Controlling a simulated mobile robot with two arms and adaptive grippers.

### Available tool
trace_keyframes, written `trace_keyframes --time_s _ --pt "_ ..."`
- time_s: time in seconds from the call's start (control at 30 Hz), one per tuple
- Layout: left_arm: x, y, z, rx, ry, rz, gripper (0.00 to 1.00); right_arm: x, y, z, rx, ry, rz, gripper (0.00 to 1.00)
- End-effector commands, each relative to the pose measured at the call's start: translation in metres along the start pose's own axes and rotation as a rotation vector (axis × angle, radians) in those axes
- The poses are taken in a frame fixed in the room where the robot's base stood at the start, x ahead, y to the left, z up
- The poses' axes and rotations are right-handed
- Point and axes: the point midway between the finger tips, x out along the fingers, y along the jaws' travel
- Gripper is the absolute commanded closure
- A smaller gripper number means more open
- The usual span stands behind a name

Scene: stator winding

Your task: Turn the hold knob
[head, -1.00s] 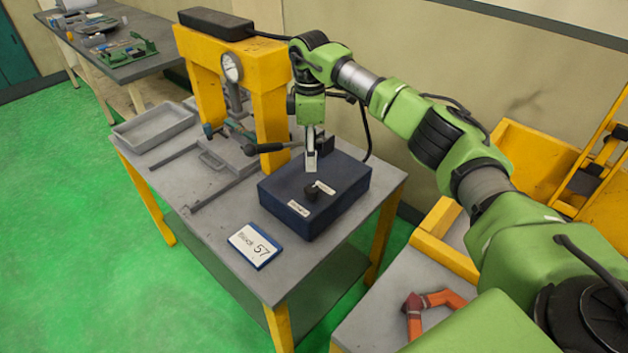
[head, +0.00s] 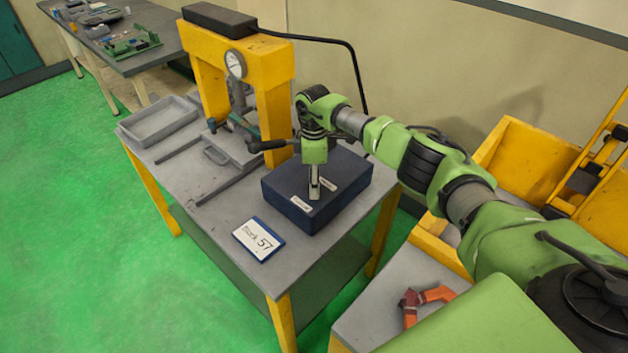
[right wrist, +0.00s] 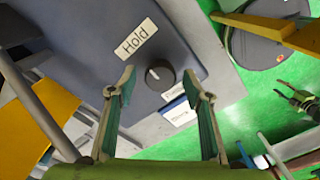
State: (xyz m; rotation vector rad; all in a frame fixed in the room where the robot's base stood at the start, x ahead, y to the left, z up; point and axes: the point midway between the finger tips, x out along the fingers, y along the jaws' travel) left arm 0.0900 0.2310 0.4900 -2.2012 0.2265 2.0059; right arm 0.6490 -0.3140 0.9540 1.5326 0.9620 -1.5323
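The dark blue control box (head: 352,175) sits on the grey table. In the right wrist view its top (right wrist: 85,45) carries a label reading Hold (right wrist: 134,42) and a round dark knob (right wrist: 160,74) with a light pointer mark. My right gripper (head: 314,192) points down over the box in the head view, hiding the knob there. In the right wrist view my right gripper (right wrist: 159,76) is open, with one finger on each side of the knob and apparently nothing gripped. Whether the fingers touch the knob cannot be told. My left gripper is not in view.
A card reading Block 57 (head: 258,240) lies in front of the box. A yellow press (head: 273,105) with a gauge and black-handled lever (head: 270,145) stands behind and left. A grey tray (head: 157,122) is at the table's far left. An orange part (head: 428,297) lies at right.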

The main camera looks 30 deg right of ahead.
Motion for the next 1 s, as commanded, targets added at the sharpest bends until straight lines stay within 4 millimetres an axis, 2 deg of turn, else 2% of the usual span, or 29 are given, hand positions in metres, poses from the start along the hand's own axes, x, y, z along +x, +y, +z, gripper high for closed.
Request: trace_keyframes --time_s 0.03,0.13,0.57,1.0 --pt "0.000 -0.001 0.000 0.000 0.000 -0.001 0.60 0.000 0.000 0.000 0.000 0.000 0.000 0.67" --pt "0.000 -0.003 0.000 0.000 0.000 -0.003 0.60 0.000 0.000 0.000 0.000 0.000 0.000 0.92" --pt "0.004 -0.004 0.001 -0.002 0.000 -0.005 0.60 0.000 0.000 0.000 -0.053 0.000 0.001 0.92" --pt "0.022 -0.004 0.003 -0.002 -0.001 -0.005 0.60 0.001 0.001 0.000 -0.394 0.000 0.001 0.92"
